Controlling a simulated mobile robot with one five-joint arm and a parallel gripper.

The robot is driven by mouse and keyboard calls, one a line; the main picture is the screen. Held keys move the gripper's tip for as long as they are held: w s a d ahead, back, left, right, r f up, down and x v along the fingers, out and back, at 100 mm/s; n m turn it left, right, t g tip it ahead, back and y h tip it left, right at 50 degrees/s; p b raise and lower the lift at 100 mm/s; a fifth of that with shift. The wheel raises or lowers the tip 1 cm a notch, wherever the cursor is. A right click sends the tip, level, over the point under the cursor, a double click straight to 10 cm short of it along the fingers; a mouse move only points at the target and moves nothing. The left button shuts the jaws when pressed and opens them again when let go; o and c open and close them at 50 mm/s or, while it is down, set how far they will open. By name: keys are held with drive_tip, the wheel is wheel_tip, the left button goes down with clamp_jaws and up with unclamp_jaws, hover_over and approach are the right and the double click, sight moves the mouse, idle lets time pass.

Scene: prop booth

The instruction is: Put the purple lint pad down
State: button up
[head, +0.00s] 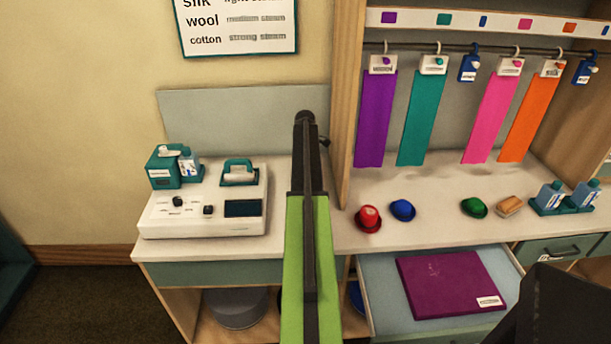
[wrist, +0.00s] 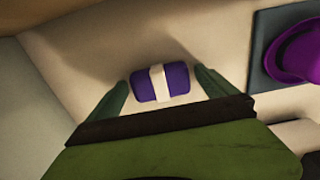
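The purple lint pad (wrist: 144,88), a small block with a white band around its middle, shows in the wrist view. It appears to lie on a pale surface. My gripper (wrist: 160,78) has its two green fingers on either side of the pad, with a narrow gap at each side, so it looks open around it. In the head view my green and black arm stands upright in the middle, and I cannot make out the fingers or the pad there.
In the wrist view a purple hat (wrist: 292,48) sits on a dark mat (wrist: 262,72) at right. In the head view a white console (head: 190,218) stands left on the counter. Red (head: 368,220) and blue (head: 402,210) hats lie right, above an open drawer (head: 382,290) holding a purple folded item (head: 445,280).

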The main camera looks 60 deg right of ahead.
drive_tip(key=shift+r, duration=0.1)
wheel_tip(320, 180, up, 12)
drive_tip(key=p, duration=1.2)
drive_tip(key=w+a+r+n+p, duration=0.15)
drive_tip(key=w+a, duration=0.25)
drive_tip(key=a, duration=0.5)
drive_tip(key=w+a+r+g+p, duration=0.15)
drive_tip(key=w+a, duration=0.25)
drive_tip(key=a, duration=0.5)
drive_tip(key=w+a+r+n+p, duration=0.1)
drive_tip(key=w+a+r+p, duration=0.15)
drive_tip(key=w+a, duration=0.45)
drive_tip(key=s+a+f+m+b, duration=0.1)
drive_tip(key=s+a+m, duration=0.1)
drive_tip(key=a, duration=1.3)
drive_tip(key=s+a+f+m+t+b, duration=0.1)
drive_tip(key=a+m, duration=0.3)
drive_tip(key=a, duration=1)
drive_tip(key=s+a+f+m+b, duration=0.3)
drive_tip(key=s+a, duration=0.1)
drive_tip(key=a, duration=1.1)
drive_tip(key=shift+a+f+m, duration=0.15)
drive_tip(key=shift+a+m, duration=0.15)
drive_tip(key=shift+m, duration=0.05)
